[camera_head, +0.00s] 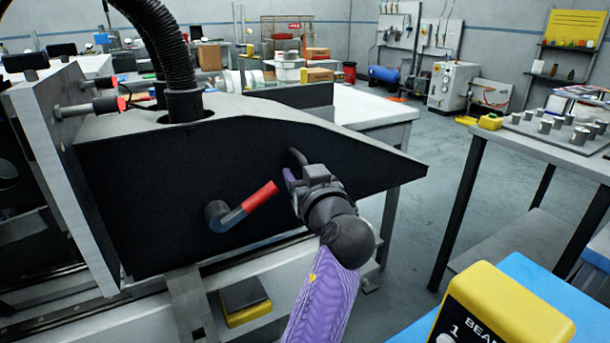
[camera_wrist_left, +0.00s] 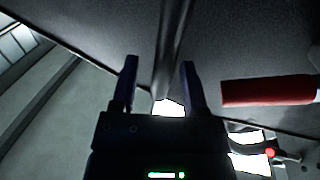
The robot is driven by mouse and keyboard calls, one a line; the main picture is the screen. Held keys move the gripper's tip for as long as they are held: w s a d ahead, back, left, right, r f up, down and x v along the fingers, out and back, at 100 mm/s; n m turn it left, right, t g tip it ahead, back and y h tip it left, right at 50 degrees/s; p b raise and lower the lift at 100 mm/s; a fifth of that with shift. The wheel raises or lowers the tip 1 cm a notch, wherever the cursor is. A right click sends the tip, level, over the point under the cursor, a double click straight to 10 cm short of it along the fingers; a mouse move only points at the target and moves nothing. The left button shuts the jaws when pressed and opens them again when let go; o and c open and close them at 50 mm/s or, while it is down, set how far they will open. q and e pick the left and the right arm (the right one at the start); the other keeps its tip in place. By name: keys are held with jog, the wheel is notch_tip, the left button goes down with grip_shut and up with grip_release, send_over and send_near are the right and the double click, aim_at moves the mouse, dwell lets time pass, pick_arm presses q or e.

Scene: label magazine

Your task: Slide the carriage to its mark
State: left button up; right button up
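The carriage appears to be the large black-sided housing (camera_head: 130,190) with a grey top and a ribbed black hose. A lever with a red grip (camera_head: 262,195) sticks out of its side; the red grip also shows in the left wrist view (camera_wrist_left: 268,91). My left gripper (camera_head: 292,172) is at the housing's side, right of the lever. In the left wrist view its two fingers (camera_wrist_left: 159,85) are apart, with a grey bar (camera_wrist_left: 172,45) running up between them. I cannot tell whether they touch the bar. I cannot make out the mark. My right gripper is not in view.
A rail bed (camera_head: 270,268) runs beneath the housing, with a yellow-and-black block (camera_head: 245,302) beside it. A yellow box (camera_head: 510,310) stands at the lower right. A table with metal pegs (camera_head: 540,135) is at right. Grey floor (camera_head: 425,190) lies between.

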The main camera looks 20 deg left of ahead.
pick_arm(q)
jog(key=p+v, duration=0.1)
jog(key=v, duration=0.6)
jog(key=shift+s, duration=0.25)
jog(key=shift+d, duration=0.1)
